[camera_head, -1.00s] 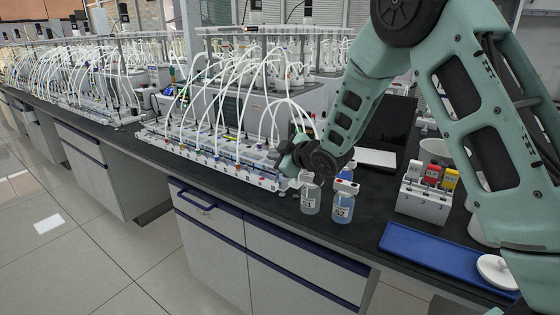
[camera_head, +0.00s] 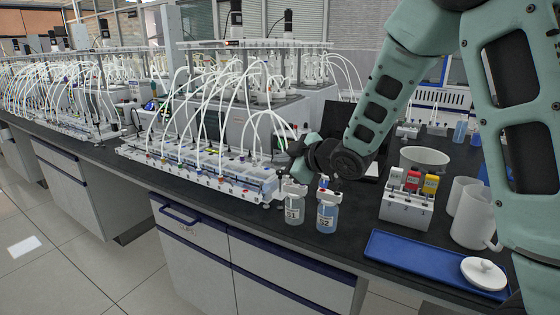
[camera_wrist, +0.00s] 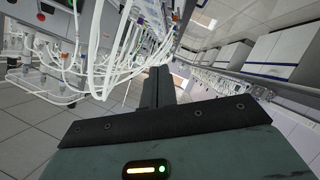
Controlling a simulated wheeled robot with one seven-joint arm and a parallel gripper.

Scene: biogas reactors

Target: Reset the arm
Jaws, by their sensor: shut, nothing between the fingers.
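My arm bends down from the upper right of the head view. My gripper (camera_head: 297,162) points left above the bench, just behind and above two small bottles. It looks clear of them, but the exact gap is hard to tell. In the wrist view, the dark fingers of my gripper (camera_wrist: 156,87) are together with nothing between them. Bottle S1 (camera_head: 294,206) and bottle S2 (camera_head: 327,212) stand upright near the bench's front edge, white-capped, with pale blue liquid.
The reactor rack (camera_head: 200,170) with many white tubes stands left of my gripper. To the right are a white holder (camera_head: 405,208) with coloured items, a blue tray (camera_head: 420,262) with a white lid (camera_head: 483,273), a bowl (camera_head: 425,157) and white mugs (camera_head: 470,220).

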